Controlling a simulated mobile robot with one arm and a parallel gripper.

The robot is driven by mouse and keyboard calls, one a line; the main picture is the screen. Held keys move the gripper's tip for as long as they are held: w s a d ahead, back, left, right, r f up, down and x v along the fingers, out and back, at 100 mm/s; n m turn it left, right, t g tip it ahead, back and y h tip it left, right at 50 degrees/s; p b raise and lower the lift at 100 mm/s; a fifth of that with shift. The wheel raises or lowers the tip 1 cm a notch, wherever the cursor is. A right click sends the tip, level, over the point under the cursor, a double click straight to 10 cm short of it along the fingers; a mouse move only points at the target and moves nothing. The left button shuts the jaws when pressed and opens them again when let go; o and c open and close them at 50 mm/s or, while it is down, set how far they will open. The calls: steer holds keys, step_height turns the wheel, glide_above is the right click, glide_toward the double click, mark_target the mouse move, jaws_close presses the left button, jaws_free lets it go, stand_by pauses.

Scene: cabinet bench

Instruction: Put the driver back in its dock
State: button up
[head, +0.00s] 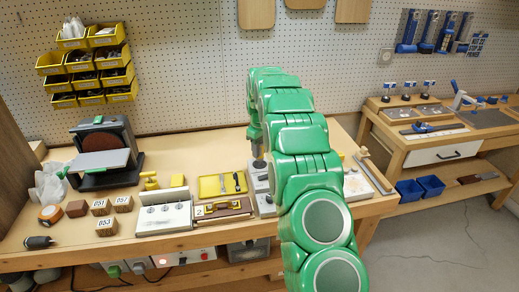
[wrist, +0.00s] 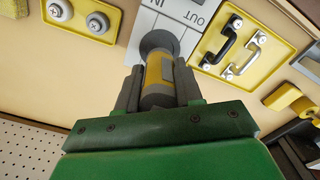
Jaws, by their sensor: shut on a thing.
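My gripper (wrist: 158,78) is shut on the driver (wrist: 158,68), a grey cylinder with a yellow band and a dark round end. The dark end points at a light grey plate (wrist: 196,22) marked IN and OUT, and it overlaps the plate in the wrist view. I cannot tell whether it touches the plate or is seated in it. In the head view the plate (head: 264,204) stands on the bench, left of my green arm. My arm hides most of the gripper there. Which part of the plate is the dock is not clear.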

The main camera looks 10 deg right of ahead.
steer(key=shift+f, duration=2.1)
stand_by(2.6)
steer(key=o, duration=1.4)
steer(key=shift+r, duration=0.2)
steer(key=shift+r, duration=3.35)
